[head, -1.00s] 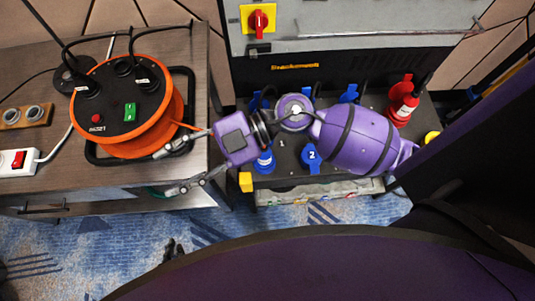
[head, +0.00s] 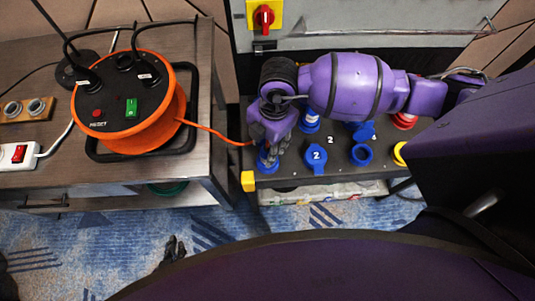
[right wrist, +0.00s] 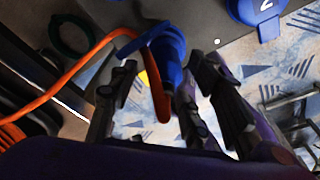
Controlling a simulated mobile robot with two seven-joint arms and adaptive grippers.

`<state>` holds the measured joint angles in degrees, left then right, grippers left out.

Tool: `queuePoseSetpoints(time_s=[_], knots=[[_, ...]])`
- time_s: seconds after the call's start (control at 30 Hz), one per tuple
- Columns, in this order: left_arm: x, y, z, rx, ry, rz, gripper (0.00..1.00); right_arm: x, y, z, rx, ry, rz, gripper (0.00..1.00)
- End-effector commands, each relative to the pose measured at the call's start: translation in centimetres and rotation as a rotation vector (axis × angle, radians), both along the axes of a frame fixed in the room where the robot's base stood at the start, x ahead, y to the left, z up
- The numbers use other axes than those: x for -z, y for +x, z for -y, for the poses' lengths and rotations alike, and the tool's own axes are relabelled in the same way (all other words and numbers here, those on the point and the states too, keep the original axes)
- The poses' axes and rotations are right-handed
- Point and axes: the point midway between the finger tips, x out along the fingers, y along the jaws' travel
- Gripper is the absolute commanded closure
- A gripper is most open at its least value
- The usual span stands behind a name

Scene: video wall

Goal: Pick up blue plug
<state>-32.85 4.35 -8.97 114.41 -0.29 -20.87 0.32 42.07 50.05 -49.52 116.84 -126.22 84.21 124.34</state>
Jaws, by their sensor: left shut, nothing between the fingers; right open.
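The blue plug (head: 267,163) is at the front left of the dark socket panel, with an orange cable (head: 218,134) running to it from the reel. In the right wrist view the blue plug (right wrist: 170,58) shows between my right gripper's fingers, with the orange cable (right wrist: 160,95) looping below it. My right gripper (right wrist: 158,100) is open, one finger on each side of the plug; I cannot tell whether they touch it. In the head view my right gripper (head: 272,148) points down over the plug and partly hides it. My left gripper (head: 174,250) is shut and empty, low over the carpet.
The orange cable reel (head: 130,105) stands on the wooden table (head: 110,172) at left. Blue socket lids, one a numbered lid (head: 316,156), and a red plug (head: 404,121) sit on the socket panel. A yellow corner block (head: 248,181) marks its left edge. Open carpet lies in front.

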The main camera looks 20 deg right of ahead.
Motion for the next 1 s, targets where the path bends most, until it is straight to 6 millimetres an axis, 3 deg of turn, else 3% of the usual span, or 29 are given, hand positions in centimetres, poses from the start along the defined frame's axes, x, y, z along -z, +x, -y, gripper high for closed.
queuePoseSetpoints(time_s=[0.1,0.37,0.7,1.0], knots=[[0.31,-0.23,0.00,0.001,0.001,-0.006,1.00,1.19,-0.11,-0.20,0.000,0.002,-0.001,0.56],[0.53,-0.42,-0.03,0.001,0.002,-0.012,1.00,1.36,-0.08,-0.25,0.000,0.003,0.001,0.56],[0.43,-0.34,-0.05,0.001,0.001,-0.009,1.00,1.35,-0.09,-0.24,0.000,0.003,0.001,1.00],[0.20,-0.14,-0.05,0.001,0.001,-0.004,1.00,1.19,-0.06,-0.26,0.000,0.003,0.001,1.00]])
